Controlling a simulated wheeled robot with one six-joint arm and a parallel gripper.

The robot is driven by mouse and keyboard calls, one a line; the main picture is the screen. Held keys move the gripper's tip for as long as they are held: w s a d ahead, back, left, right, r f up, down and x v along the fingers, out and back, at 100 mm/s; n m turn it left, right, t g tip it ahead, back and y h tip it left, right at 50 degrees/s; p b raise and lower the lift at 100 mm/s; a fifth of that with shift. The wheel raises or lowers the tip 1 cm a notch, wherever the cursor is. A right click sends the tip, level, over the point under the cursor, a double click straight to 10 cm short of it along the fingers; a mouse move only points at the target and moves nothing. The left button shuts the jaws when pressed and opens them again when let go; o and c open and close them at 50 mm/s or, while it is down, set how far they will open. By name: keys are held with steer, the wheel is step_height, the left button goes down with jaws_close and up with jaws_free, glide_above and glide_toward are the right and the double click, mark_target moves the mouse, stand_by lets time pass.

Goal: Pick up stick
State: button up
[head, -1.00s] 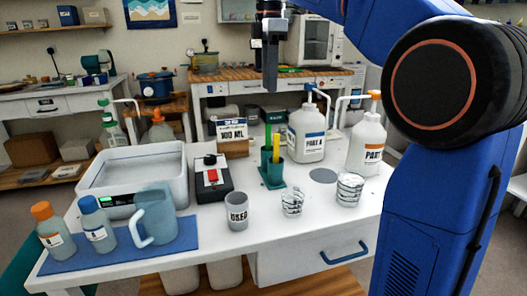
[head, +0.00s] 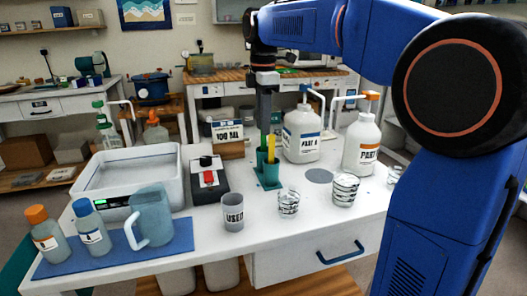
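A green stick (head: 263,157) and a yellow stick (head: 271,149) stand upright in a teal holder (head: 270,178) near the middle of the white table. My gripper (head: 264,128) points down just above the holder, in line with the green stick. It covers the upper part of the green stick, and the yellow stick shows just right of it. The fingers appear as one dark shape from this side, so I cannot tell whether they are open or touch a stick.
Pump bottles (head: 302,133) stand behind and right of the holder. Clear cups (head: 345,190) and a cup marked USED (head: 233,212) stand in front. A black box with a red switch (head: 209,179) is left. A blue jug (head: 151,216) stands on a blue mat (head: 112,250).

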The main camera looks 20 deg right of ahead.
mark_target(264, 148)
steer(key=shift+w+d+f, duration=0.1)
steer(key=shift+w+f, duration=0.05)
steer(key=shift+f, duration=1.15)
steer(key=shift+w+f, duration=0.1)
steer(key=shift+f, duration=1.15)
jaws_close()
